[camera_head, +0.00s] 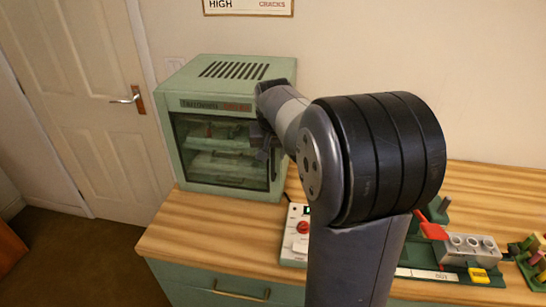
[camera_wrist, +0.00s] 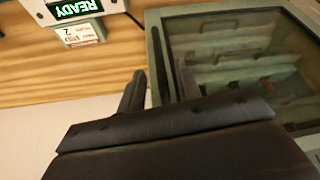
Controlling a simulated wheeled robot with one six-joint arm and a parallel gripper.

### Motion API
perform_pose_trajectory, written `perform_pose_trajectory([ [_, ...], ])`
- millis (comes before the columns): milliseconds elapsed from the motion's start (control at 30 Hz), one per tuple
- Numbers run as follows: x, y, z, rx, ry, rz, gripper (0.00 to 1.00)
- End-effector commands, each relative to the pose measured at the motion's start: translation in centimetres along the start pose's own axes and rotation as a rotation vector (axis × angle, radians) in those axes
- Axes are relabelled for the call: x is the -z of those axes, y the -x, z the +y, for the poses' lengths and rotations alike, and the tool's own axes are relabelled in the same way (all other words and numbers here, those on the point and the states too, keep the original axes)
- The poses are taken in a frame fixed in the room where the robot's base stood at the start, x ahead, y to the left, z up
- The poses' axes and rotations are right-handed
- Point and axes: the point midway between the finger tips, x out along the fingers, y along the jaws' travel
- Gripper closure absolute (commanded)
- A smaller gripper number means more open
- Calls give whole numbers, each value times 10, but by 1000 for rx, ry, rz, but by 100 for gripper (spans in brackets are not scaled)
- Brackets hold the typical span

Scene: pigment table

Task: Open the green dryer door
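The green dryer (camera_head: 215,91) stands on the wooden counter at the back left. Its glass door (camera_head: 215,160) looks shut, with shelves visible behind the glass. The door also fills the right of the wrist view (camera_wrist: 245,60). A dark bar handle (camera_wrist: 155,65) runs along the door's edge; its lower part shows in the head view (camera_head: 273,165). My gripper (camera_wrist: 160,82) is open in front of that edge, with one finger to each side of the bar in the picture. I cannot tell whether the fingers touch it. My arm hides part of the dryer's right side.
A white control box (camera_head: 296,238) with a red button stands right of the dryer; its READY display (camera_wrist: 75,8) is lit green. A grey block with holes (camera_head: 467,250) and a red piece (camera_head: 430,226) are further right. The counter's front left is clear.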

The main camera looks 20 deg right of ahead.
Motion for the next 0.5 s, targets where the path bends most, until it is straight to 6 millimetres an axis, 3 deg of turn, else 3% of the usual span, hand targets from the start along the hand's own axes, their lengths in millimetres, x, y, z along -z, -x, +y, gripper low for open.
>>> perform_pose_trajectory([
  [200,0,-27,0,0,0,-1,67],
  [500,0,-34,0,0,0,1,67],
])
